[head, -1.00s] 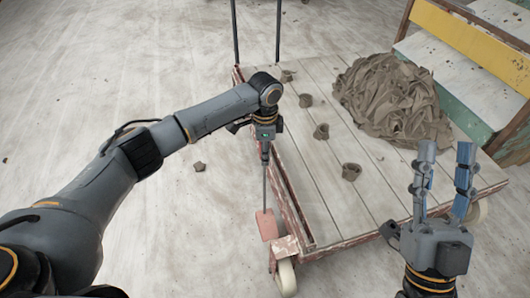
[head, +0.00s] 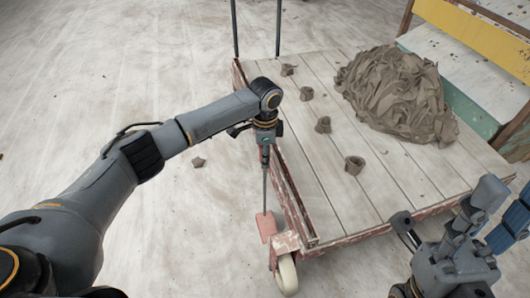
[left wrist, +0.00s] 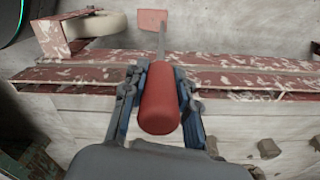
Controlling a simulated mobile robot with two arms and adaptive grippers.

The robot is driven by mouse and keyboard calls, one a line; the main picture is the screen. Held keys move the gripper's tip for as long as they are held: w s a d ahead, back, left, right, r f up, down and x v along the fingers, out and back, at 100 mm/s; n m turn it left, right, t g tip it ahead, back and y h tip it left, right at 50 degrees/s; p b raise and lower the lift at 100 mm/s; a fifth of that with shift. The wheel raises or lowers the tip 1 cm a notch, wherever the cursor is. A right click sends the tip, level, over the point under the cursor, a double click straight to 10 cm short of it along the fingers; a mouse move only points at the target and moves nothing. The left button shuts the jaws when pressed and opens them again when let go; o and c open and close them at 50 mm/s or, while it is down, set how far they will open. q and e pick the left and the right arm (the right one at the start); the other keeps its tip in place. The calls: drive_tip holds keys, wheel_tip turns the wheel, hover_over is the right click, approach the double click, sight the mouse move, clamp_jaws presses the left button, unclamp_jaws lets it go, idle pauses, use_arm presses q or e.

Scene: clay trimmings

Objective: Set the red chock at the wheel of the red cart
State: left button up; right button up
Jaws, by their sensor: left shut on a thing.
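The red chock (head: 266,226) is a small red block at the end of a thin rod. It is low beside the front left corner of the red cart (head: 300,215), close to the cream wheel (head: 287,274). I cannot tell whether it touches the wheel or the floor. My left gripper (head: 265,150) is shut on the chock's red handle above the cart's left edge. The left wrist view shows the handle (left wrist: 160,100) between the fingers, with the chock (left wrist: 152,19) beyond, right of the wheel (left wrist: 105,24) and apart from it. My right gripper (head: 503,210) is open and empty.
The cart's plank deck carries a heap of clay trimmings (head: 395,92) and several small clay pieces (head: 354,165). A yellow and white rack (head: 475,75) stands at the right. One clay scrap (head: 198,162) lies on the floor. The floor left of the cart is otherwise clear.

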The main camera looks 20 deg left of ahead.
use_arm(q)
drive_tip(key=shift+f+p, duration=0.2)
drive_tip(key=shift+p, duration=0.25)
idle(0.5)
drive_tip(key=shift+s+f, duration=0.1)
drive_tip(key=shift+f, duration=0.1)
drive_tip(key=o, duration=1.1)
drive_tip(key=shift+f, duration=0.1)
drive_tip(key=shift+o, duration=0.2)
